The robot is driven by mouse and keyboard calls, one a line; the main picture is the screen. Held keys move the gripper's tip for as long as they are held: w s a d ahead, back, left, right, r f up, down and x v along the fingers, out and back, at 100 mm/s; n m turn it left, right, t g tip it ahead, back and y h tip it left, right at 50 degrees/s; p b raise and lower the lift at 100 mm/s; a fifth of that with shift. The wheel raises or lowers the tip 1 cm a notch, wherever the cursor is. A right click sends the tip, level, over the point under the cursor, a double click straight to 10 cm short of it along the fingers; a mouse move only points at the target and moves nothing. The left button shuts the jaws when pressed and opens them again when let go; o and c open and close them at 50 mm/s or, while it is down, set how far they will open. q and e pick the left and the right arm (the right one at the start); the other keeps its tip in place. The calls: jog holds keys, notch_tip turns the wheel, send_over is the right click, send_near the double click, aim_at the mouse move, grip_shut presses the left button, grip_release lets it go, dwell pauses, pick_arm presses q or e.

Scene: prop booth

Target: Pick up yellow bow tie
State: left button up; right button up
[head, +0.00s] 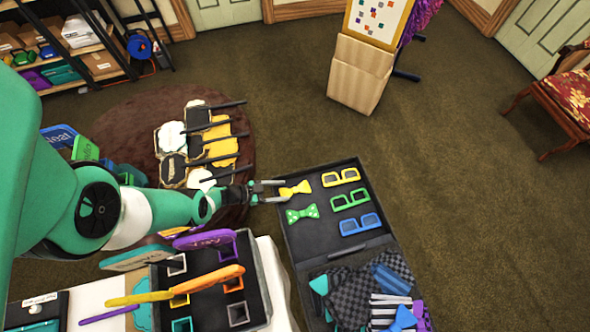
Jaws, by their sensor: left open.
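The yellow bow tie (295,189) lies in the upper part of a dark open case (290,240), near its left edge. My left gripper (283,191) reaches in from the left with its two fingers open. The fingertips are at the left end of the yellow bow tie, and I cannot tell whether they touch it. A green dotted bow tie (302,214) lies just below the yellow one. My right gripper is not in the head view.
Yellow, green and blue glasses frames (340,177) lie right of the bow ties. Patterned cloth items (350,290) fill the case's lower part. A dark holder (262,290) with colourful signs stands to the left.

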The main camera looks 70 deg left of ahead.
aim_at(294, 189)
pick_arm(q)
jog(key=b+x, duration=0.2)
jog(key=x, duration=0.2)
jog(key=shift+d+f+b, duration=0.1)
jog(key=shift+f+b, duration=0.05)
jog(key=shift+b, duration=0.15)
jog(key=shift+w, duration=0.5)
jog(key=shift+s, duration=0.1)
grip_shut()
